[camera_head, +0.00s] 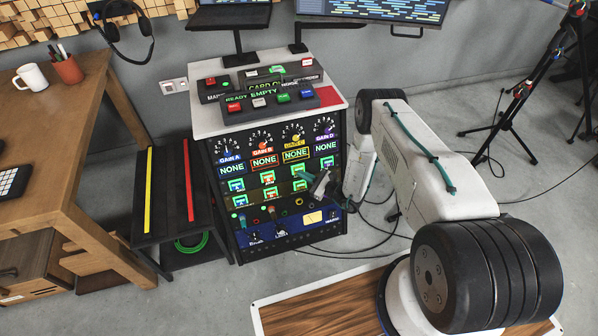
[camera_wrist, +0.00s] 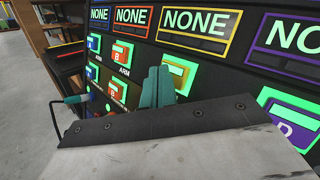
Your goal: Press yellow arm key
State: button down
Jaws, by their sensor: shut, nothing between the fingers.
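The rack's front panel has a row of lit arm keys under NONE displays framed in blue, red, yellow and purple. The yellow-framed arm key (camera_head: 298,170) is third from the left, lit green. In the wrist view this yellow arm key (camera_wrist: 182,71) is partly hidden behind my fingertips. My gripper (camera_wrist: 158,86) has teal fingers, shut and empty, pointing at the panel just in front of and slightly left of that key. I cannot tell whether they touch it. In the head view my gripper (camera_head: 306,177) is at the panel just below the key.
The red arm key (camera_wrist: 120,53) is left of my fingers; the purple key (camera_wrist: 290,112) is at the right. Lower keys and cables (camera_head: 270,208) sit beneath. A control box with coloured buttons (camera_head: 270,98) is on top. A wooden desk (camera_head: 60,110) stands left.

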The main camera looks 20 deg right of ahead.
dwell(0.4)
jog(key=shift+w+f, duration=0.15)
jog(key=shift+w, duration=0.25)
jog(key=shift+s+r, duration=0.2)
jog(key=shift+s, duration=0.3)
jog(key=shift+s+r, duration=0.3)
jog(key=shift+s, duration=0.6)
jog(key=shift+s+r, duration=0.35)
jog(key=shift+s, duration=0.6)
jog(key=shift+s+r, duration=0.3)
jog(key=shift+s, duration=0.6)
